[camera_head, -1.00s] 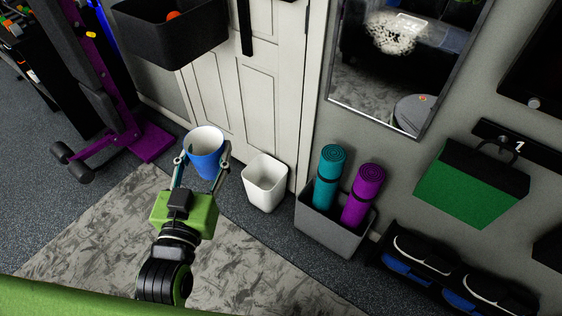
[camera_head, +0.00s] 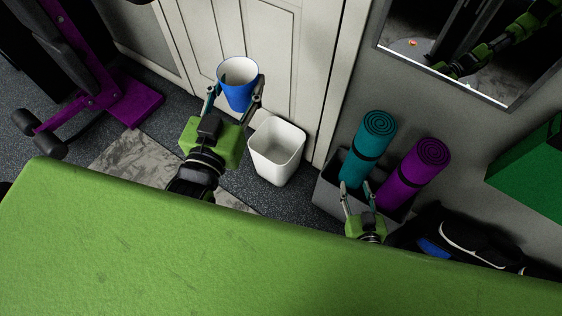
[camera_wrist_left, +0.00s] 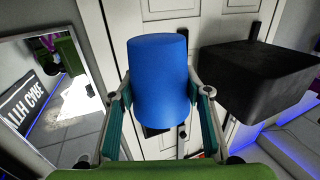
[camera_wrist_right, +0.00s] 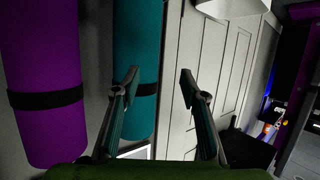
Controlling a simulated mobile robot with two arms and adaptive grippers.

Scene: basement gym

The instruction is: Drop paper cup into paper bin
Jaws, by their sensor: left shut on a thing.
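The blue paper cup (camera_head: 238,90) with a white inside is held upright in my left gripper (camera_head: 234,92), whose fingers are shut on its two sides. The cup also shows in the left wrist view (camera_wrist_left: 160,80) between the fingers. The white paper bin (camera_head: 277,152) stands open on the floor by the door, to the right of and below the cup in the head view. My right gripper (camera_head: 357,190) is open and empty in front of the mat box; its parted fingers show in the right wrist view (camera_wrist_right: 160,85).
A grey box (camera_head: 328,188) holds a teal rolled mat (camera_head: 368,150) and a purple rolled mat (camera_head: 415,172), right of the bin. A white door (camera_head: 300,40) stands behind. A purple gym machine (camera_head: 110,95) is at left. A green surface (camera_head: 200,255) fills the foreground.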

